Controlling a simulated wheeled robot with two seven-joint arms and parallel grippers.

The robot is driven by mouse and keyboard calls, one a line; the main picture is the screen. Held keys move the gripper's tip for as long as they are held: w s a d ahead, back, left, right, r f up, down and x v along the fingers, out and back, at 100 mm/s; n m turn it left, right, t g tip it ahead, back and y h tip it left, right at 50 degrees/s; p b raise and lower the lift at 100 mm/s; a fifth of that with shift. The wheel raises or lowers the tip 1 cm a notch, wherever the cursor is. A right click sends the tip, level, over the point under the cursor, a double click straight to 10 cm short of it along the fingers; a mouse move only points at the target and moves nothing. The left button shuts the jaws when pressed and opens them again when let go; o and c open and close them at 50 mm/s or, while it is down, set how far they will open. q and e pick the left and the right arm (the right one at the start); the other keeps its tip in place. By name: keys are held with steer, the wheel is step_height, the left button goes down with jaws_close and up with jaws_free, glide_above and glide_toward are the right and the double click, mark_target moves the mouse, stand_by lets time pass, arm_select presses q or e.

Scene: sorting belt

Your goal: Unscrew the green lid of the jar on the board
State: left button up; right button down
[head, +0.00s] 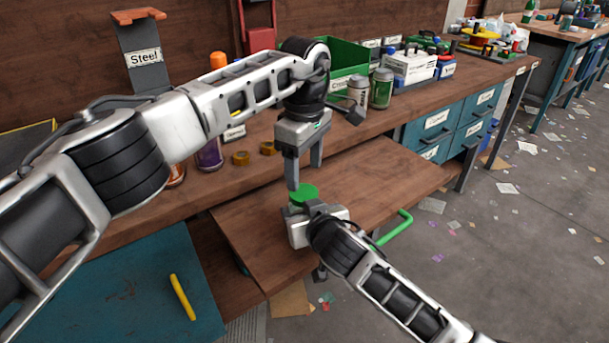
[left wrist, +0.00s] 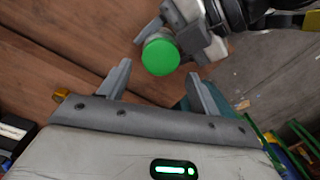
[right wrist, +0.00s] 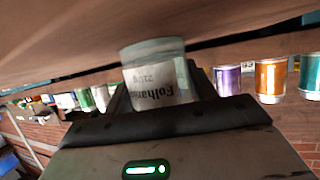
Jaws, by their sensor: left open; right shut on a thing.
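The green lid (head: 303,194) tops the jar, standing above the wooden board (head: 375,185). The jar body is mostly hidden in the head view. My right gripper (head: 308,212) is shut on the jar (right wrist: 155,82); its pale, printed label shows between the fingers in the right wrist view. My left gripper (head: 304,172) points down from above, open and empty, its fingers close over the lid. In the left wrist view the lid (left wrist: 160,55) lies just beyond the spread fingertips, roughly centred between them, and looks apart from them.
A green handle (head: 396,228) is at the board's right. The board's right part is clear.

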mark_target(303, 192)
arm_select(q)
step_height(303, 192, up, 3)
step_height(303, 192, down, 8)
steer(key=shift+a+r, duration=0.1)
stand_by(0.4)
steer(key=c, duration=0.9)
arm_select(e)
steer(key=shift+d, duration=0.1)
arm_select(q)
steer(key=o, duration=1.1)
